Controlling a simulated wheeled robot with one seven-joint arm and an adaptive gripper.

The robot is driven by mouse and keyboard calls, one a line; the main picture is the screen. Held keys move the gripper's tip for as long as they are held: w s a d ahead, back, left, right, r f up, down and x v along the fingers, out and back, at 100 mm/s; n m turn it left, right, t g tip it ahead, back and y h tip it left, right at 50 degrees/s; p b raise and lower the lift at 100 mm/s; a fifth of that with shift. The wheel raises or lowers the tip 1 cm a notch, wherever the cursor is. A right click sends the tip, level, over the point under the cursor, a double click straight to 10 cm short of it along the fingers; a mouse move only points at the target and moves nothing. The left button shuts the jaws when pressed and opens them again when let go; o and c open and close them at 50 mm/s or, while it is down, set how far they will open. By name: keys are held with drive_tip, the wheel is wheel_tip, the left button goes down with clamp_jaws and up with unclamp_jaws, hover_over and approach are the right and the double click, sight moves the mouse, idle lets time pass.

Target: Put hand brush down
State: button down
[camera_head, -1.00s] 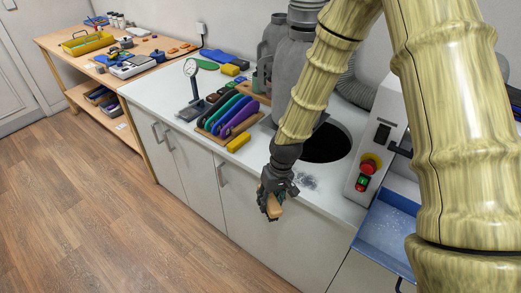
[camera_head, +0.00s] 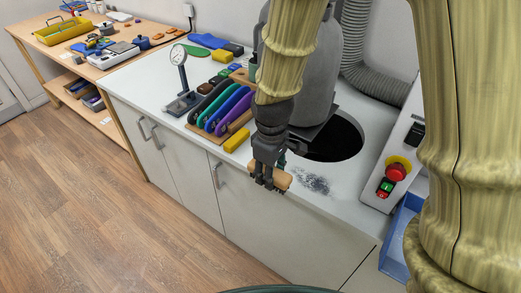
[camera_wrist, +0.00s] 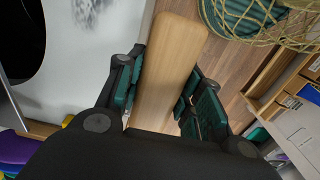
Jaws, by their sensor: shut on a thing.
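My gripper (camera_head: 269,178) is shut on the hand brush (camera_head: 283,180), whose light wooden back shows between the fingers. In the wrist view the brush's wooden body (camera_wrist: 165,70) lies between the two dark fingers of the gripper (camera_wrist: 160,95). The gripper and brush are at the front edge of the white counter (camera_head: 330,195) in the head view. I cannot tell whether the brush touches the counter. Its bristles are not visible.
A grey dust patch (camera_head: 312,184) lies on the counter right of the gripper, before a round dark opening (camera_head: 335,140). A yellow block (camera_head: 237,140) and a rack of coloured insoles (camera_head: 220,112) stand to the left. A control box with a red button (camera_head: 396,172) stands right.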

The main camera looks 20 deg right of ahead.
drive_tip(key=w+p, duration=0.1)
drive_tip(key=w, duration=0.3)
drive_tip(key=w+d+f+p, duration=0.1)
drive_tip(key=w, duration=0.4)
drive_tip(key=w+d+p, duration=0.1)
drive_tip(key=w, duration=0.4)
drive_tip(key=shift+d+f, duration=0.15)
drive_tip(key=shift+f, duration=0.05)
drive_tip(key=shift+f+p, duration=0.8)
drive_tip(key=shift+f, duration=0.95)
drive_tip(key=shift+f, duration=0.1)
drive_tip(key=c, duration=0.9)
unclamp_jaws()
drive_tip(key=shift+c, duration=0.2)
wheel_tip(320, 180, up, 12)
drive_tip(key=b, duration=0.3)
